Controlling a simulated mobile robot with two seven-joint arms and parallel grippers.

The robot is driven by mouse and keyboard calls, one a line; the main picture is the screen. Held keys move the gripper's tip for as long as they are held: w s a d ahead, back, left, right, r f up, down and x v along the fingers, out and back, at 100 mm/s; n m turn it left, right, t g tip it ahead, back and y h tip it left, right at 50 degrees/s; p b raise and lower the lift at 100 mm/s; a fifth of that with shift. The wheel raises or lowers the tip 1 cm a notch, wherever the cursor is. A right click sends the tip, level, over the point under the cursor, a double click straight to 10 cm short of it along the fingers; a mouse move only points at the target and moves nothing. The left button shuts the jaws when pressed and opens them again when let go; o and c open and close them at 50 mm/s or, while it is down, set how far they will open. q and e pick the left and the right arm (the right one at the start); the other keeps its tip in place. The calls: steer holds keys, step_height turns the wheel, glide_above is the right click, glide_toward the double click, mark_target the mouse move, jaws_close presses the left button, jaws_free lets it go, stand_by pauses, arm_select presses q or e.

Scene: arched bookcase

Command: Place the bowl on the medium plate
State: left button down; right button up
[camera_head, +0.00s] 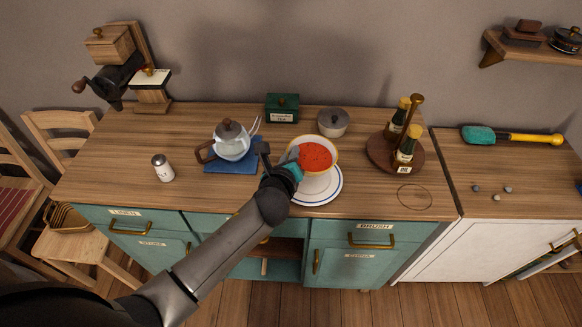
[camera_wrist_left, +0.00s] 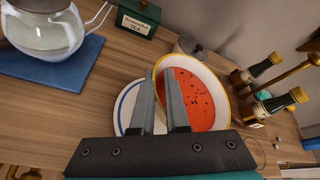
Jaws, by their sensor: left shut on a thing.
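The bowl (camera_head: 316,158) is white outside with a yellow rim and a red, dark-speckled inside; it also shows in the left wrist view (camera_wrist_left: 202,98). My left gripper (camera_head: 291,166) is shut on the bowl's left side, with its two fingers at the rim in the left wrist view (camera_wrist_left: 166,98). The plate (camera_head: 327,196) is white with a blue ring and lies on the wooden counter. The bowl is over the plate and hides its back part. I cannot tell whether the bowl touches it. My right gripper is not in view.
A glass teapot (camera_head: 232,143) stands on a blue mat (camera_head: 228,167) to the left. A green tea box (camera_head: 282,108) and a lidded pot (camera_head: 333,122) stand behind. A round tray (camera_head: 381,157) with bottles is at the right. Counter left of the salt shaker (camera_head: 162,168) is clear.

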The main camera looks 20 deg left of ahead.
arm_select(q)
step_height(320, 180, down, 4)
steer(key=shift+b, duration=0.85)
steer(key=c, duration=0.9)
jaws_free()
steer(key=shift+s+r, duration=0.1)
steer(key=p+v, duration=0.2)
steer(key=v, duration=0.9)
steer(key=shift+s+d+r, duration=0.1)
steer(key=shift+s+r, duration=0.05)
steer(key=shift+s, duration=0.2)
